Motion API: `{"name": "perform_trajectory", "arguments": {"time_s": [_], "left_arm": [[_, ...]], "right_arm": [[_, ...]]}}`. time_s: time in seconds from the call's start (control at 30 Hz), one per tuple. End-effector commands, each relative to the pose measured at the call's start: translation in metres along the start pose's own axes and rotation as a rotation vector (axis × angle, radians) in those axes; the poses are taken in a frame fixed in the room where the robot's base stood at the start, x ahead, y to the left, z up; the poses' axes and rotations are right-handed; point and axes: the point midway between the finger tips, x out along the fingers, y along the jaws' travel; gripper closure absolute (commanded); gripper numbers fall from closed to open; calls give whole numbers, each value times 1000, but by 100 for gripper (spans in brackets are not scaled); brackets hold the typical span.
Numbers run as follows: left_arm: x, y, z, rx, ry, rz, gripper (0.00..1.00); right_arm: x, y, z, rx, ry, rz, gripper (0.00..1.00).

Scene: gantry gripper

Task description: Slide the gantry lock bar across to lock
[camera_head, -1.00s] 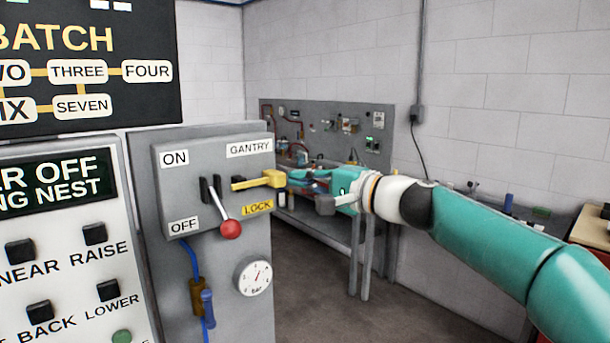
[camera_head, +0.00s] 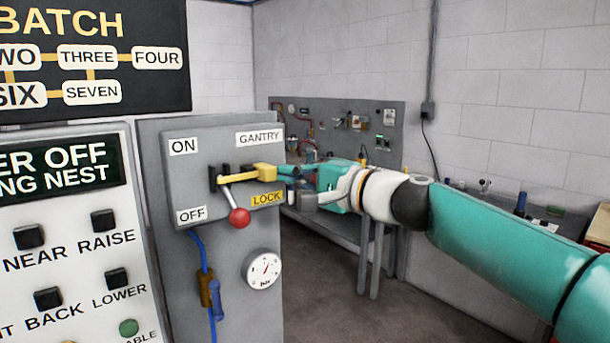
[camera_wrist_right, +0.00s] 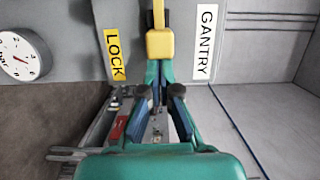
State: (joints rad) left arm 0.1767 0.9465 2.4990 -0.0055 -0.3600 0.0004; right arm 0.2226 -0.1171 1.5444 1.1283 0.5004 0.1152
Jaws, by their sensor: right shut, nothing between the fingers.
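The yellow lock bar (camera_head: 250,172) lies across the front of the grey gantry box (camera_head: 183,200). Its thin left end is at the black slotted bracket (camera_head: 213,178), in front of the upper part of the red-knobbed lever (camera_head: 239,216). The lever slants down, with its knob beside the OFF label. My right gripper (camera_head: 284,173) is shut and empty at the bar's thick right end, and its tips appear to touch it. In the right wrist view, the bar's block end (camera_wrist_right: 160,44) sits just beyond the closed tips (camera_wrist_right: 158,70). My left gripper is out of view.
A pressure gauge (camera_head: 262,269) and a blue cable (camera_head: 206,262) are below the box. A button panel (camera_head: 70,230) stands at the left. A workbench with a grey pegboard (camera_head: 340,125) stands behind my right gripper.

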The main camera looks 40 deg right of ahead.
Motion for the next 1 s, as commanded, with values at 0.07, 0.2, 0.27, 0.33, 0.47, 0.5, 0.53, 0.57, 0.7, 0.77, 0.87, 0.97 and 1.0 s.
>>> {"name": "perform_trajectory", "arguments": {"time_s": [0.07, 0.2, 0.27, 0.33, 0.47, 0.5, 0.53, 0.57, 0.7, 0.77, 0.87, 0.97, 1.0], "left_arm": [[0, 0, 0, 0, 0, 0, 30], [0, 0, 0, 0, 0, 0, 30], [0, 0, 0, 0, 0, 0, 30], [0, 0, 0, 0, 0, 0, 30], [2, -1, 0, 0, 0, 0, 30], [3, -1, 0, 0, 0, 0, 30], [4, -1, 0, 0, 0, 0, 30], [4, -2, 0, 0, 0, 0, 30], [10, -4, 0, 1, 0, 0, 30], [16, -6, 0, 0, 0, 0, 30], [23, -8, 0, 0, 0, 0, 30], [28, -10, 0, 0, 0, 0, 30], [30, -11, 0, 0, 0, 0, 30]], "right_arm": [[1, 2, 3, 2, -10, 5, 100], [1, 2, 4, 2, -13, 6, 100], [1, 3, 4, 2, -14, 7, 100], [1, 3, 3, 2, -15, 7, 100], [1, 5, -6, 3, -13, 7, 100], [0, 5, -11, 3, -12, 7, 100], [0, 5, -15, 4, -10, 7, 100], [-1, 6, -20, 4, -10, 7, 100], [-12, 5, -40, 2, -7, 1, 100], [-27, 6, -38, 0, -8, 1, 100], [-49, 6, -38, 1, -8, 0, 100], [-68, 5, -39, 1, -9, 1, 100], [-74, 5, -38, 2, -11, 2, 100]]}}
